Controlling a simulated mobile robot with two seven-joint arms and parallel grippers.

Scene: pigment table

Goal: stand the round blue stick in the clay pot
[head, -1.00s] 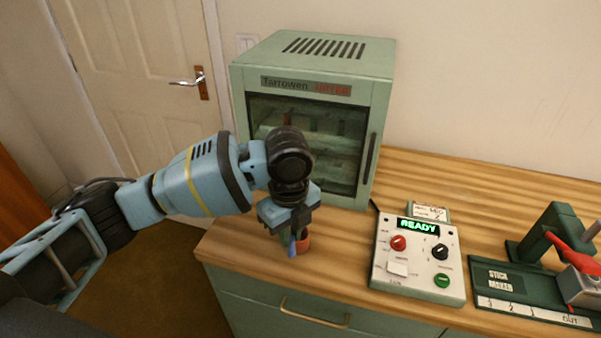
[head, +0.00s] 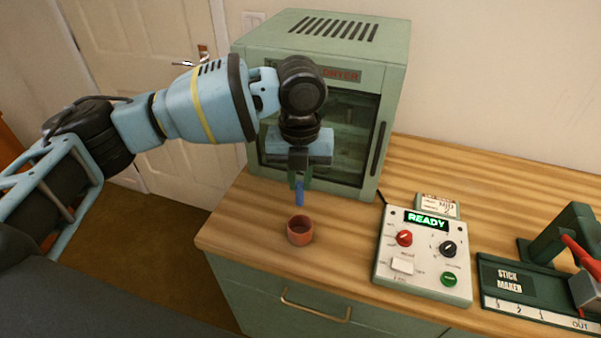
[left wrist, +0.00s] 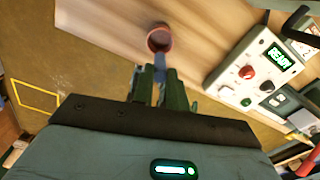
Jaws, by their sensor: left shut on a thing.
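The round blue stick (head: 299,194) is held by my left gripper (head: 300,178), pointing down. My left gripper is shut on its upper part. The clay pot (head: 300,231) is a small reddish-brown cup standing on the wooden counter near its left front corner. In the head view the stick's lower end is above the pot and apart from it. In the left wrist view the stick (left wrist: 160,62) shows between the fingers (left wrist: 159,85), its far end overlapping the near rim of the pot (left wrist: 159,40). My right gripper is out of view.
A green cabinet with a glass door (head: 335,130) stands behind the pot. A control box reading READY (head: 424,268) is to the right, with a green stick maker (head: 510,283) beyond it. The wooden counter (head: 345,250) is clear around the pot.

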